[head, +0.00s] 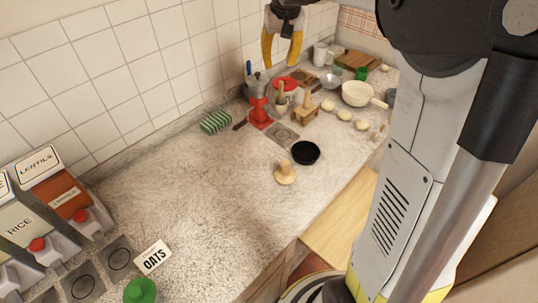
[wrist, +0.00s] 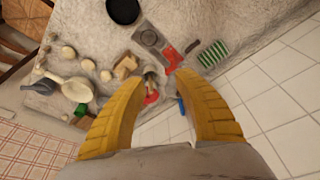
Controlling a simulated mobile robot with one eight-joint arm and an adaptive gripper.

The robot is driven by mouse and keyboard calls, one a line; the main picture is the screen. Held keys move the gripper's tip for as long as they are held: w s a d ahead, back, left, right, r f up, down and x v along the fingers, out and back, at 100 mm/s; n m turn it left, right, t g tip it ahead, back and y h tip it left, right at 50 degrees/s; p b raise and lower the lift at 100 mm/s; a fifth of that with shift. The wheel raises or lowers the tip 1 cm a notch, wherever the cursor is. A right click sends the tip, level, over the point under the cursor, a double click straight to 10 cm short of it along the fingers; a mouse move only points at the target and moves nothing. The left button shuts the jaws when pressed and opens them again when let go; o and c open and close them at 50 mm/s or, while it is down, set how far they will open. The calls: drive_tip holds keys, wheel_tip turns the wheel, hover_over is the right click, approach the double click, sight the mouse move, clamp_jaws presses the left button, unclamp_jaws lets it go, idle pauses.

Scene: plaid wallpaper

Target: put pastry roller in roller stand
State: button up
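My gripper (head: 281,62) is open and empty, with its yellow fingers apart, above the back of the counter near the tiled wall. In the wrist view its fingertips (wrist: 157,80) frame the counter below. A small wooden block-like piece with an upright part (head: 304,109) stands right of a mortar; it also shows in the wrist view (wrist: 125,67). A pale wooden piece with a round base and knob (head: 285,173) stands nearer the front. I cannot tell for certain which piece is the pastry roller or the roller stand.
A red upright item (head: 258,112), a mortar with pestle (head: 281,102), a red-lidded pot (head: 286,85) and a green striped sponge (head: 215,122) stand nearby. Dispensers (head: 55,195) stand left; the middle counter is clear.

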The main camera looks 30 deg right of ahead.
drive_tip(key=s+a+n+t, duration=0.2)
drive_tip(key=s+a, duration=0.8)
drive_tip(key=s, duration=0.4)
drive_tip(key=s+a+f+t, duration=0.1)
drive_tip(key=s+a+f, duration=0.2)
drive_tip(key=s, duration=0.2)
drive_tip(key=s+a+f+n+t, duration=0.1)
drive_tip(key=s+a+f, duration=0.1)
drive_tip(key=s+f, duration=0.2)
drive_tip(key=shift+s+a+y, duration=0.4)
drive_tip(key=shift+s, duration=0.5)
